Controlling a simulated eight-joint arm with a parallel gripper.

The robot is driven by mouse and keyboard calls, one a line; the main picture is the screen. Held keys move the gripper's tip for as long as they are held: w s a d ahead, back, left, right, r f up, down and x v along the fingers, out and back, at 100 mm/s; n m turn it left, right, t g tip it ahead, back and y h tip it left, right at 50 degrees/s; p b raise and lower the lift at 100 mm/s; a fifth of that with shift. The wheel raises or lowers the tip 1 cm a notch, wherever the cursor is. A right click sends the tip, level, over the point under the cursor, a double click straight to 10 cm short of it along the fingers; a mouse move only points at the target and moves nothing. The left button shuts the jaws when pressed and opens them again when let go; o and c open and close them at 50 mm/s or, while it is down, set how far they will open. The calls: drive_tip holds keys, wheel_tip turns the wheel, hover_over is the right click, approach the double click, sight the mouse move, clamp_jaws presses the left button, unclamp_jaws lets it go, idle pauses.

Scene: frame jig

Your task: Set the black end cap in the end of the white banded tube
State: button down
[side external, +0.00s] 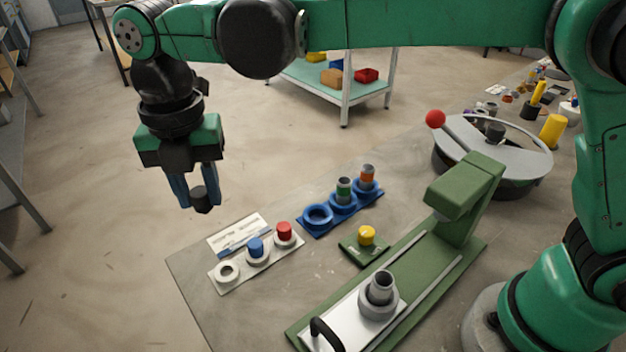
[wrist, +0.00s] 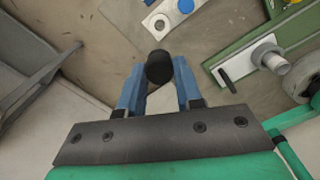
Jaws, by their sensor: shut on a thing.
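My gripper (side external: 195,196) is shut on the black end cap (side external: 202,199) and holds it high, left of the bench and clear of it. In the wrist view the black cap (wrist: 160,67) sits between the two blue fingers of my gripper (wrist: 160,85). A grey tube (side external: 382,281) stands upright with its open end up, in a round light holder (side external: 378,302) on the green fixture; it also shows in the wrist view (wrist: 278,63). It appears to be the white banded tube, but I cannot make out its band clearly.
A white cap board (side external: 292,247) holds a blue cap (side external: 256,246), a red cap (side external: 284,230) and an empty ring. A blue rack (side external: 317,216) holds green-banded and orange-banded tubes. A yellow button (side external: 366,236), black handle (side external: 325,331) and green fixture head (side external: 465,190) stand near the tube.

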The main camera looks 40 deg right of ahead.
sight(199, 193)
drive_tip(key=shift+r, duration=4.35)
drive_tip(key=shift+s+d+r, duration=0.1)
drive_tip(key=shift+s+d, duration=0.25)
drive_tip(key=shift+s, duration=0.05)
drive_tip(key=s+d+f, duration=0.1)
drive_tip(key=s+d, duration=0.5)
drive_tip(key=s, duration=0.2)
drive_tip(key=shift+s+d+f, duration=1.05)
drive_tip(key=shift+s+f, duration=0.4)
drive_tip(key=shift+f, duration=0.75)
drive_tip(key=shift+s+d+f, duration=1.1)
drive_tip(key=shift+s+f, duration=0.35)
drive_tip(key=shift+f, duration=0.7)
drive_tip(key=shift+s+d+f, duration=1.05)
drive_tip(key=shift+s+f, duration=0.4)
drive_tip(key=shift+f, duration=0.75)
drive_tip(key=shift+f, duration=0.1)
drive_tip(key=shift+f, duration=0.6)
